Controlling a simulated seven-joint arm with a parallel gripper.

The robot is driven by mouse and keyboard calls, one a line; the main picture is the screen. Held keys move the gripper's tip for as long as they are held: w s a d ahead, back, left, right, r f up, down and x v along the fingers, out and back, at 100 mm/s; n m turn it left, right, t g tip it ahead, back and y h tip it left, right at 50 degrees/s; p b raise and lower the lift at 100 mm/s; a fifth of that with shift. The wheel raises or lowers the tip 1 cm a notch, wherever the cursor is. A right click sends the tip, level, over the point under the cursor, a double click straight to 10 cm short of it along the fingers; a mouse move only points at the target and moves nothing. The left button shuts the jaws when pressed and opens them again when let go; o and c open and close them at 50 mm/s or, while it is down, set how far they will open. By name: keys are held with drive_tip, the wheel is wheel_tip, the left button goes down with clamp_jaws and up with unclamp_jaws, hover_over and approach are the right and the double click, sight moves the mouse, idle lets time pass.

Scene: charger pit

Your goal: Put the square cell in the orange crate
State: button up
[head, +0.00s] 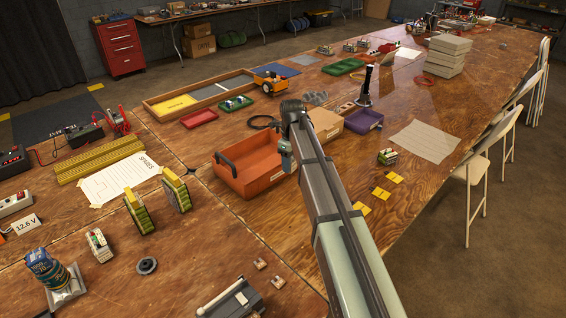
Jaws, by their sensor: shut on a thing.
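The orange crate (242,180) stands open on the wooden table in the middle of the head view, with a dark handle on its left side; the part of its floor that shows looks bare. My gripper (287,168) points down at the end of my arm, over or just beside the crate's right rear part. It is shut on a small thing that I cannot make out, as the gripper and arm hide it. I cannot pick out the square cell with certainty. A small greenish block with a pale and red top (387,157) sits on the table to the right.
A cardboard box (325,122) and a purple tray (363,121) stand behind the crate. Yellow-and-dark packs (175,191) stand to its left. Yellow cards (381,193) lie to the right of my arm. A red tray (199,118) and green tray (235,104) lie further back.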

drive_tip(key=r+n, duration=0.1)
drive_tip(key=n, duration=0.1)
hover_over(249, 174)
drive_tip(key=shift+f, duration=4.95)
drive_tip(key=o, duration=1.1)
drive_tip(key=shift+f, duration=0.1)
drive_tip(key=shift+o, duration=0.2)
wheel_tip(249, 174, up, 12)
